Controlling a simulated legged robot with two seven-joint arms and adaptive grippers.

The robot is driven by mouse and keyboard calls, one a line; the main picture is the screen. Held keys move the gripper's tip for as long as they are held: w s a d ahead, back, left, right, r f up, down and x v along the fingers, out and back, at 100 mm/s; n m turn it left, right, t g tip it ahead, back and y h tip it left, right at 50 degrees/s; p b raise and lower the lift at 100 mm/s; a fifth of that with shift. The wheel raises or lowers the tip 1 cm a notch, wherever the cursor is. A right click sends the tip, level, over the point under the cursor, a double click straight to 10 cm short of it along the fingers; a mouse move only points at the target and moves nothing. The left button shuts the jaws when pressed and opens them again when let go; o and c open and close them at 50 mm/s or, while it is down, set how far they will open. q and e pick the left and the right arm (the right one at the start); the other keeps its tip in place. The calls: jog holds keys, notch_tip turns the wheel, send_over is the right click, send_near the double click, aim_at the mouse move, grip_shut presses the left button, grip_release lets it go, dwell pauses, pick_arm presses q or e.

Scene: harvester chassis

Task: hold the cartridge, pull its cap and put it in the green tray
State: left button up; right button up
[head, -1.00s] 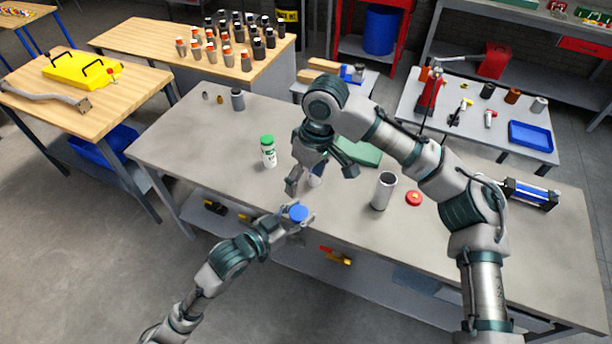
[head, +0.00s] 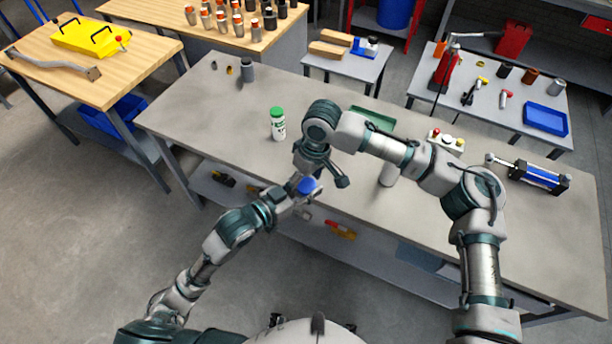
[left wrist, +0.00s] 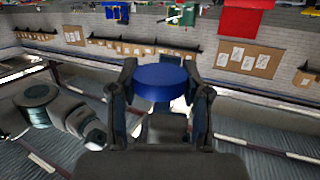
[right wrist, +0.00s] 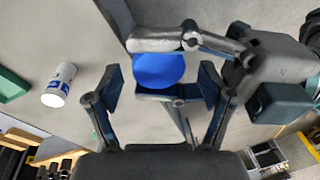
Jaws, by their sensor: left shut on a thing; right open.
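My left gripper (head: 306,190) is shut on a blue round piece (left wrist: 160,82), which also shows in the right wrist view (right wrist: 158,70). I see its flat blue face; I cannot tell whether a cartridge body sits below it. My right gripper (right wrist: 160,82) is open, its two fingers on either side of the blue piece and apart from it. In the head view the right gripper hangs just above and beside the left one, near the table's front edge. The green tray (head: 375,117) lies on the table behind my right arm, partly hidden.
A white bottle with a green cap (head: 278,123) stands left of my right gripper. A white cylinder (right wrist: 59,84) with blue markings shows near the tray. The table's left part is mostly clear.

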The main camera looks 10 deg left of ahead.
pick_arm(q)
jog(key=shift+d, duration=0.25)
pick_arm(e)
jog(key=shift+d, duration=0.2)
jog(key=c, duration=1.2)
pick_arm(q)
jog(key=o, duration=1.4)
jog(key=shift+c, duration=0.2)
pick_arm(e)
jog(key=shift+c, duration=0.2)
pick_arm(q)
jog(key=shift+a, duration=0.15)
pick_arm(e)
jog(key=shift+a, duration=0.1)
